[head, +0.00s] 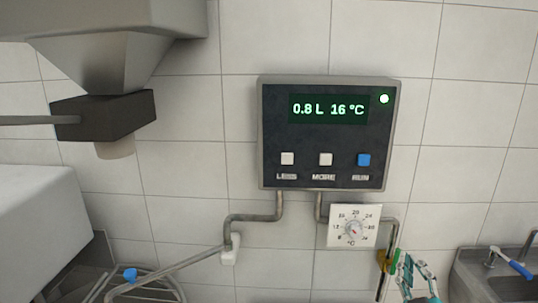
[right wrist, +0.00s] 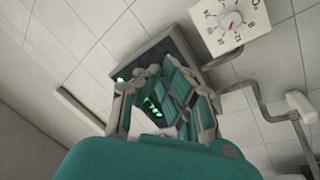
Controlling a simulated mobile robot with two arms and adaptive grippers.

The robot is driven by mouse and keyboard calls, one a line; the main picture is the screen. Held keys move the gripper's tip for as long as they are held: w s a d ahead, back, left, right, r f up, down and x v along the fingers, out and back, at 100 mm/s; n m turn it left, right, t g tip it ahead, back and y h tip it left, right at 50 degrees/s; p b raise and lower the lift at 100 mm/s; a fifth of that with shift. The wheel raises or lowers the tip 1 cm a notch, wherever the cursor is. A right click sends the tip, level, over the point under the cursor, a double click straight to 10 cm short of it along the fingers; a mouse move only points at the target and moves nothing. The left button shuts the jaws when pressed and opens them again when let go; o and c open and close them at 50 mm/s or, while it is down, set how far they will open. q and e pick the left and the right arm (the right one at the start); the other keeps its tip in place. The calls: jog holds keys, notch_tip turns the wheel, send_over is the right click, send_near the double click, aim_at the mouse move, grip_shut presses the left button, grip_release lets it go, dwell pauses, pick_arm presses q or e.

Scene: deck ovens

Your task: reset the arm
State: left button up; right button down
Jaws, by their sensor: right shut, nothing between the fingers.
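My right gripper (head: 417,268) is at the lower right of the head view, below and to the right of the dial thermostat, with nothing held. Its teal and grey fingers also show in the right wrist view (right wrist: 165,88), shut and in front of the control panel. The dark control panel (head: 325,141) is on the tiled wall and reads 0.8 L 16 °C, with a green lamp lit. Its keys are LESS, MORE and a blue RUN (head: 364,160). My left gripper is not in view.
A white dial (head: 353,226) and pipes (head: 254,217) are below the panel. A metal hopper (head: 105,55) with a dark block (head: 104,116) juts out at upper left. The wall right of the panel is clear.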

jog(key=s+a+f+m+g, duration=0.1)
jog(key=s+f+g, duration=0.2)
jog(key=f, duration=0.3)
jog(key=s+a+f+m+g+y, duration=0.1)
jog(key=s+f+g, duration=0.2)
jog(key=f, duration=0.4)
jog(key=s+a+f+m+g, duration=0.1)
jog(key=s+f+g, duration=0.2)
jog(key=f, duration=0.3)
jog(key=s+a+f+g+y, duration=0.15)
jog(key=s+f+g, duration=0.25)
jog(key=s, duration=0.4)
jog(key=s+a+f+g+y, duration=0.1)
jog(key=s+a+f+g, duration=0.3)
jog(key=s, duration=0.4)
jog(key=s+f+g, duration=0.1)
jog(key=s+f, duration=0.1)
jog(key=f, duration=1.3)
jog(key=s+f+g, duration=0.1)
jog(key=s+f, duration=0.1)
jog(key=f, duration=1.2)
jog(key=s+d+f, duration=0.3)
jog(key=s+f, duration=1.1)
jog(key=s, duration=0.1)
jog(key=shift+s+d+g, duration=0.15)
jog(key=shift+d+g, duration=0.05)
jog(key=shift+g, duration=0.1)
